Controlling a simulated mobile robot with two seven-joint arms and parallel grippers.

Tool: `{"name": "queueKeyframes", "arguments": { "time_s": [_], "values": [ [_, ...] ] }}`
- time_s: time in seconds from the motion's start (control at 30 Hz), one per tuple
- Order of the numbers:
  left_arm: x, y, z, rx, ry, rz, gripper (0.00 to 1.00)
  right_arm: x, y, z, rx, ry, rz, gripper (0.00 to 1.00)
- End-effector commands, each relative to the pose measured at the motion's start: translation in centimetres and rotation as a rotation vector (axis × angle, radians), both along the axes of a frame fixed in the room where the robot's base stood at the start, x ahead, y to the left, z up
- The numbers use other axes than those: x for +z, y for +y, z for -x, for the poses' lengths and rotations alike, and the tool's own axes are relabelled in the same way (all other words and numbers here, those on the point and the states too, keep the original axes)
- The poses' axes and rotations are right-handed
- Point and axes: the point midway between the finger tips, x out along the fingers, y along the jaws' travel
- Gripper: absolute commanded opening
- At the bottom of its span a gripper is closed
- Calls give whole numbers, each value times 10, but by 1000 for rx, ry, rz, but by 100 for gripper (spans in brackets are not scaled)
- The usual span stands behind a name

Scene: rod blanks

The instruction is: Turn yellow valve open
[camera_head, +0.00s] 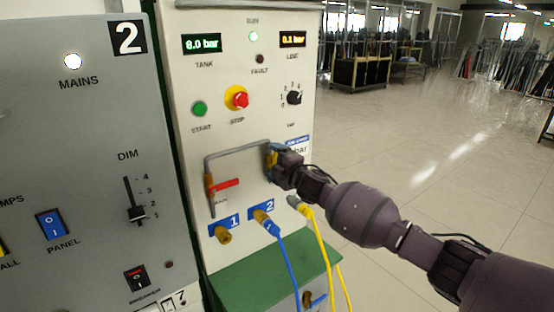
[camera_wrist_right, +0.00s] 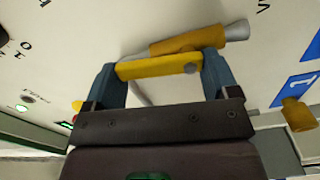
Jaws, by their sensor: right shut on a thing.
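The yellow valve handle (camera_wrist_right: 158,67) is a flat yellow bar with a round pivot near one end. It lies between the two blue fingers of my right gripper (camera_wrist_right: 160,80), which is shut on it. In the wrist view it runs roughly along the brass valve body (camera_wrist_right: 188,41) beside it. In the head view my right gripper (camera_head: 271,161) is at the right end of the grey pipe and hides most of the valve. My left gripper is not in view.
A red valve handle (camera_head: 226,184) sits on the pipe's left leg. Below are brass port 1 (camera_head: 223,236), port 2 with a blue hose (camera_head: 280,256), and a yellow hose (camera_head: 318,238). The tank display (camera_head: 201,43) reads 8.0 bar; the line display (camera_head: 292,39) reads 0.1 bar.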

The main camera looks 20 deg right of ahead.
Motion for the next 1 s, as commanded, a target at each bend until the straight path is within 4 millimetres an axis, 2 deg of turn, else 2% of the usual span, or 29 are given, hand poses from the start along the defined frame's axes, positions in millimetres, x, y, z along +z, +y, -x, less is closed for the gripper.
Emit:
{"name": "queueKeyframes", "arguments": {
  "time_s": [0.33, 0.9, 0.93, 1.0],
  "values": [
    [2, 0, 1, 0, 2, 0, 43, -1, 4, 2, 1, -50, 139, 57],
    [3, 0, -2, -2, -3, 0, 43, -2, 5, 2, 1, -60, 168, 57],
    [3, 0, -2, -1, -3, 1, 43, -2, 5, 2, 1, -60, 168, 84],
    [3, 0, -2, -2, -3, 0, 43, -2, 5, 2, 1, -60, 168, 95]
  ]
}}
